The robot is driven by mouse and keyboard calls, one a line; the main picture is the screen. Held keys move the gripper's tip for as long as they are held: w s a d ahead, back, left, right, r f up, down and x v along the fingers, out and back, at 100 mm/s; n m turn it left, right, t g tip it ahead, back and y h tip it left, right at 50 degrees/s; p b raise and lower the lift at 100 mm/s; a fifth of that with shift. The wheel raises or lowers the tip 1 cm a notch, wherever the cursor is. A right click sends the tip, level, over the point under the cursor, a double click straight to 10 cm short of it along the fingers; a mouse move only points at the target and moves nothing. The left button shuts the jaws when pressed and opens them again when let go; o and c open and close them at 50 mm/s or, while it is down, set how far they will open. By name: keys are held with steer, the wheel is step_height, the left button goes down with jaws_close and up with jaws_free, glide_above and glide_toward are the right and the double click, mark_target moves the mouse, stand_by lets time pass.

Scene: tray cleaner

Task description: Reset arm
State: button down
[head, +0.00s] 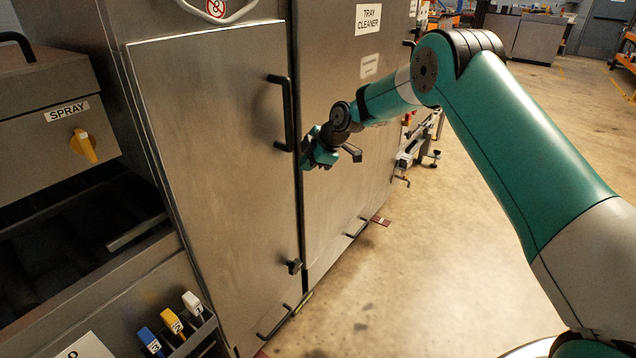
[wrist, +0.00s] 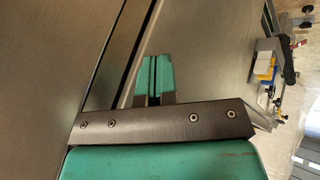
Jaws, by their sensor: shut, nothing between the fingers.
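My gripper (head: 312,160) hangs in front of the tray cleaner (head: 352,110) in the head view, close to the gap between its two steel doors. My teal arm reaches to it from the right. In the wrist view the two teal fingers of my gripper (wrist: 154,76) are together, with only a thin dark line between them and nothing held. The exact distance from the fingers to the steel surface is hard to tell.
The left door (head: 210,150) appears closed, with a black vertical handle (head: 282,112) near my gripper. A spray unit with a yellow knob (head: 83,146) stands at left. Numbered coloured handles (head: 172,322) sit in a holder at lower left. Open floor (head: 480,150) lies right.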

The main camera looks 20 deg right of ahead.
steer(key=s+d+r, duration=0.2)
steer(key=d+r, duration=0.5)
steer(key=r, duration=0.1)
steer(key=s+a+r+m+g, duration=0.1)
steer(key=s+a+r+m, duration=0.1)
steer(key=s+a+r, duration=0.35)
steer(key=s+a+r+m+g+p, duration=0.1)
steer(key=s+a+r+m, duration=0.15)
steer(key=s, duration=0.55)
steer(key=s+a+r+m+g+p, duration=0.15)
steer(key=s+r, duration=0.25)
steer(key=s, duration=0.4)
steer(key=s+a+r+m+p, duration=0.1)
steer(key=s+r+m+p, duration=0.15)
steer(key=s, duration=0.65)
steer(key=s+m+g+h, duration=0.1)
steer(key=s+m, duration=0.2)
steer(key=s, duration=1.1)
steer(key=shift+s+d+f+p, duration=0.15)
steer(key=shift+s+d+p, duration=0.15)
steer(key=shift+s, duration=0.05)
